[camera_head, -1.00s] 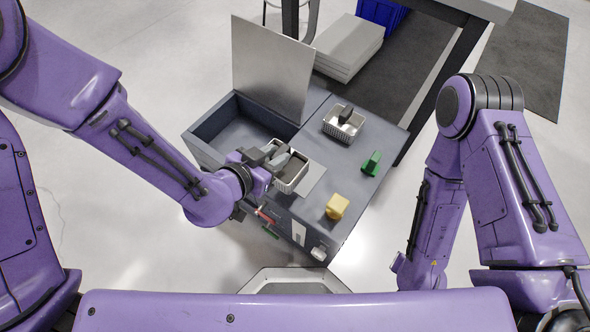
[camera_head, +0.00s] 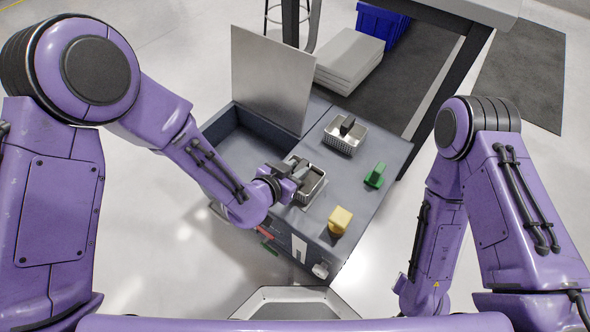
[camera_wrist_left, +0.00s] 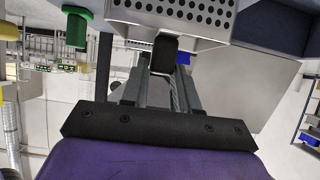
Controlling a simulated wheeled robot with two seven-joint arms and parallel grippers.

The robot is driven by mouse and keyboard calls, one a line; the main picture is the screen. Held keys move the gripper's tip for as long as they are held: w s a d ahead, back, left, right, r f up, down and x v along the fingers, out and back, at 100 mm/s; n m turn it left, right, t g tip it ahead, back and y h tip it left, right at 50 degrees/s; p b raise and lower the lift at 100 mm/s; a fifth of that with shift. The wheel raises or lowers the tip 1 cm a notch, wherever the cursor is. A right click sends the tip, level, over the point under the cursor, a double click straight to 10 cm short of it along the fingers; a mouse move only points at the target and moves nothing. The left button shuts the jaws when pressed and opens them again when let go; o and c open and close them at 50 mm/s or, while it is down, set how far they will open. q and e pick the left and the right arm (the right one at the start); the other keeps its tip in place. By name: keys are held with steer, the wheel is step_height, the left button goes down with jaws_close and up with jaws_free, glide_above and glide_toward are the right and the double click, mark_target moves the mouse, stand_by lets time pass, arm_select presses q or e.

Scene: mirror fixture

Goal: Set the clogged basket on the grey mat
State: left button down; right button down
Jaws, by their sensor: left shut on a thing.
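My left gripper (camera_head: 298,172) is shut on the black handle (camera_wrist_left: 166,55) of a metal basket (camera_head: 314,187). The basket's perforated underside (camera_wrist_left: 178,14) shows in the left wrist view. In the head view the gripper partly covers the basket, whose inside looks dark; I cannot tell how clogged it is. It is over the middle of the grey cabinet top, and whether it touches is unclear. A second metal basket (camera_head: 344,138) with a black handle stands farther back. The grey mat cannot be clearly made out now. My right gripper is out of view.
The cabinet (camera_head: 358,205) carries a yellow block (camera_head: 340,221) at the front and a green piece (camera_head: 375,175) at the right. An open recess (camera_head: 232,140) lies at the left, with a tall upright panel (camera_head: 270,80) behind it. Bare top lies between the baskets and the green piece.

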arm_select(q)
steer(key=c, duration=0.8)
jaws_free()
steer(key=shift+c, duration=0.2)
steer(key=shift+r, duration=0.1)
steer(key=p+v, duration=0.5)
steer(key=v, duration=0.7)
steer(key=s+a+f+n+g+y, duration=0.3)
steer(key=s+a+f+n+y, duration=0.2)
steer(key=a, duration=0.7)
steer(key=s+a+f+n+g+y, duration=0.3)
steer(key=s+a+f+n+y, duration=0.2)
steer(key=s+a+f+n, duration=0.4)
steer(key=s+a+f, duration=0.2)
steer(key=a+f, duration=0.1)
steer(key=f, duration=0.1)
steer(key=shift+s+g+y, duration=0.3)
steer(key=shift+s, duration=0.1)
